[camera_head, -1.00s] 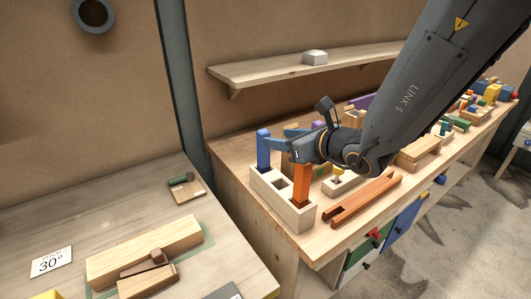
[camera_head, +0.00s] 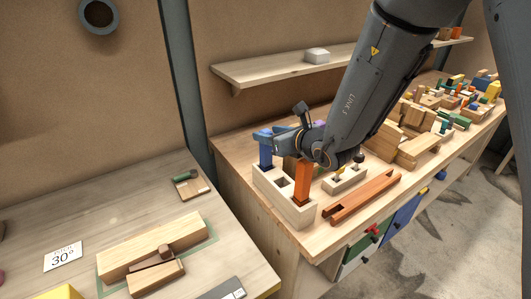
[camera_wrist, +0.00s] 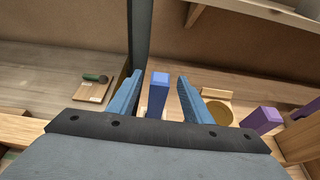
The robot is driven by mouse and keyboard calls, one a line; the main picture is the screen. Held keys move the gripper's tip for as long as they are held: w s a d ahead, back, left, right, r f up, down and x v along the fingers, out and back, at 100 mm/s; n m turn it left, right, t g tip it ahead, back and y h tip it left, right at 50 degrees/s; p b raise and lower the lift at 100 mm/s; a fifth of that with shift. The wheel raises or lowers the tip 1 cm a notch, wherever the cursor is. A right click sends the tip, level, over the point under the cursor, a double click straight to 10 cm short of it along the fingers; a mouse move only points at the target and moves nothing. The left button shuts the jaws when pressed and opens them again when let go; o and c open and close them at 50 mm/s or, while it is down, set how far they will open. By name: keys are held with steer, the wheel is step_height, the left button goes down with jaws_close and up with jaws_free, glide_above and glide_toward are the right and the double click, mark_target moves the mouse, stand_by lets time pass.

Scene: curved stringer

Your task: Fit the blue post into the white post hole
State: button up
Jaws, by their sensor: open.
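The blue post (camera_head: 265,154) stands upright in the back-left hole of a pale wooden block (camera_head: 287,208). An orange post (camera_head: 302,183) stands in the front hole, and the middle hole (camera_head: 281,182) is empty. I cannot make out which opening is the white post hole. My gripper (camera_head: 271,133) is at the blue post's top, partly covering it. In the wrist view, the blue post (camera_wrist: 157,92) stands between the two spread blue fingers of my gripper (camera_wrist: 160,77), with gaps showing on both sides.
A second pale block (camera_head: 344,180) and a long orange-brown channel piece (camera_head: 362,196) lie to the right. Many wooden and coloured pieces crowd the bench further right. A purple post (camera_wrist: 262,121) stands to the right in the wrist view. A shelf (camera_head: 285,67) hangs behind.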

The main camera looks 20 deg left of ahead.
steer(key=shift+w+a, duration=0.1)
steer(key=shift+a, duration=0.05)
jaws_close()
stand_by(0.4)
